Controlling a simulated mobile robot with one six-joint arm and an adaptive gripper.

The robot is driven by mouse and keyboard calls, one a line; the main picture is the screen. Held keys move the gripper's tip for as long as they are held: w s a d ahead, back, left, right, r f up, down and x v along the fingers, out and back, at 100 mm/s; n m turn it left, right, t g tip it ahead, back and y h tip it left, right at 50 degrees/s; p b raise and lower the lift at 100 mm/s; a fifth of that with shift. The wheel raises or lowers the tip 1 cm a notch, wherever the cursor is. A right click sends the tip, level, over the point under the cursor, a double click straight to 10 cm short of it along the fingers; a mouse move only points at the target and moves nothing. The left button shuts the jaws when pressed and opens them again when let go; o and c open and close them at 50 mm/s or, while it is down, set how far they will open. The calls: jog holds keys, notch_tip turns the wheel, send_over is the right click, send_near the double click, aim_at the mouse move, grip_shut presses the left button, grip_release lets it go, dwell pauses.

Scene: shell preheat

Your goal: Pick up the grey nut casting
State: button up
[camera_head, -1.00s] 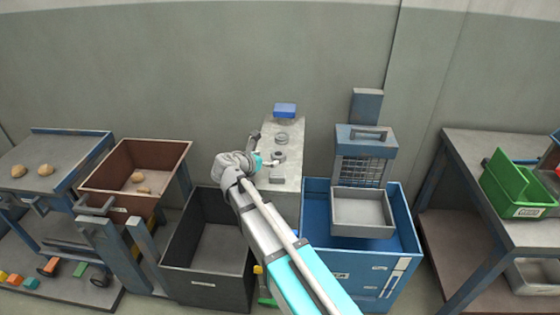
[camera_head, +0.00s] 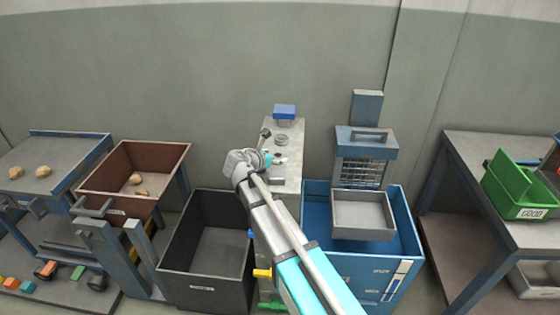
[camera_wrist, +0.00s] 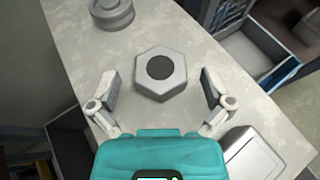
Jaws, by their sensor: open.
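The grey nut casting (camera_wrist: 160,74) is a hexagonal block with a dark round hole in its top. It lies flat on the pale bench top (camera_wrist: 225,85), in the middle of the wrist view. My gripper (camera_wrist: 160,90) is open, with one finger to the left of the nut and one to the right; gaps show on both sides. The nut is between and slightly ahead of the fingers, and nothing is held. In the head view my gripper (camera_head: 268,159) is over the narrow bench, partly hiding the area around the nut.
A round stepped grey casting (camera_wrist: 112,13) stands beyond the nut, and a pale rectangular block (camera_wrist: 252,155) lies near the right finger. In the head view, a dark bin (camera_head: 205,285) is left of the bench and a blue bin (camera_head: 365,272) with a grey tray is right.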

jog(key=shift+w+d+f, duration=0.3)
jog(key=shift+w+d, duration=0.1)
jog(key=shift+w, duration=0.15)
jog(key=c, duration=1.2)
jog(key=shift+r, duration=0.15)
jog(key=shift+r+p, duration=0.9)
jog(key=s+r+p, duration=0.3)
jog(key=s, duration=0.1)
jog(key=s+r+p, duration=0.4)
jog(key=s, duration=0.1)
jog(key=s+r+p, duration=0.4)
jog(key=s, duration=0.1)
jog(key=shift+d, duration=0.15)
